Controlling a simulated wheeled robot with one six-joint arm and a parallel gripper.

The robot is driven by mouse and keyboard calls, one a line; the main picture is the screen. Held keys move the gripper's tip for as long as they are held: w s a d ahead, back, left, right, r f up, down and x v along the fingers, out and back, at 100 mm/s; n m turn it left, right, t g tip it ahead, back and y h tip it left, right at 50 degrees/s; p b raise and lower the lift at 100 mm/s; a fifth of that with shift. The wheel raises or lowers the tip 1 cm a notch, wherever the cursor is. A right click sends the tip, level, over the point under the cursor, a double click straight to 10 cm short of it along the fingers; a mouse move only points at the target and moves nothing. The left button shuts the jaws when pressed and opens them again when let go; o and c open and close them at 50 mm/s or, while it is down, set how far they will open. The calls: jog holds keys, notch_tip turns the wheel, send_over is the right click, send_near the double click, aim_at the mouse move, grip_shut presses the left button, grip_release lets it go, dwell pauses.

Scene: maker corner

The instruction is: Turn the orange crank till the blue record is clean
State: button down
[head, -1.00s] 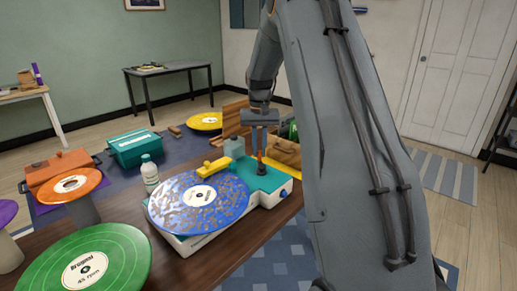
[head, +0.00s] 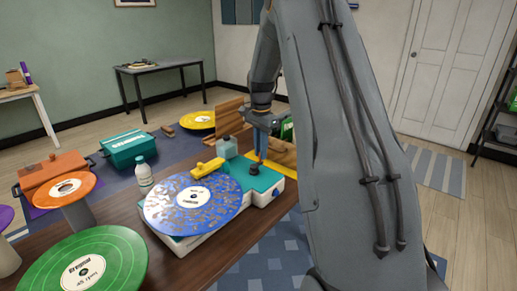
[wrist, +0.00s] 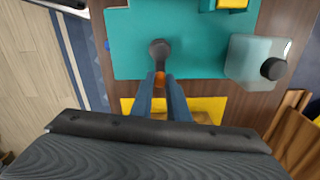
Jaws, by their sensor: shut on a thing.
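The blue record (head: 170,212) lies on the white and teal cleaning machine (head: 262,178) in the head view. Brown, dirty-looking patches are spread over its blue surface. The crank (wrist: 159,48) has a dark round hub on the teal top and an orange handle (wrist: 160,78), seen in the wrist view. My gripper (wrist: 160,82) is shut on the orange handle, with its two blue fingers on either side. In the head view, my gripper (head: 261,158) reaches down at the machine's rear right, and the handle is mostly hidden there.
A yellow piece (head: 207,168) sits at the record's back edge. A translucent bottle (head: 227,147) stands behind the machine. A white bottle (head: 144,175), an orange record (head: 64,190) on a stand and a green record (head: 110,258) are to the left.

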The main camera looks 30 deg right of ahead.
jog(key=m, duration=0.1)
jog(key=s+m, duration=0.1)
jog(key=m, duration=0.2)
jog(key=shift+s+d+r+m+p, duration=0.15)
jog(key=shift+s+m+p, duration=0.1)
jog(key=shift+m+p, duration=0.15)
jog(key=m, duration=0.1)
jog(key=s+m, duration=0.1)
jog(key=m, duration=0.1)
jog(key=shift+s+m, duration=0.1)
jog(key=shift+m, duration=0.2)
jog(key=m, duration=0.1)
jog(key=s+a+m, duration=0.1)
jog(key=m, duration=0.1)
jog(key=m+p, duration=0.1)
jog(key=m, duration=0.1)
jog(key=shift+s+a, duration=0.2)
jog(key=shift+s, duration=0.05)
jog(key=shift+s+a+m, duration=0.15)
jog(key=shift+a+m, duration=0.1)
jog(key=shift+m, duration=0.8)
jog(key=shift+s+a+m, duration=0.1)
jog(key=shift+a+m, duration=0.15)
jog(key=shift+m, duration=0.8)
jog(key=c, duration=1.7)
grip_release()
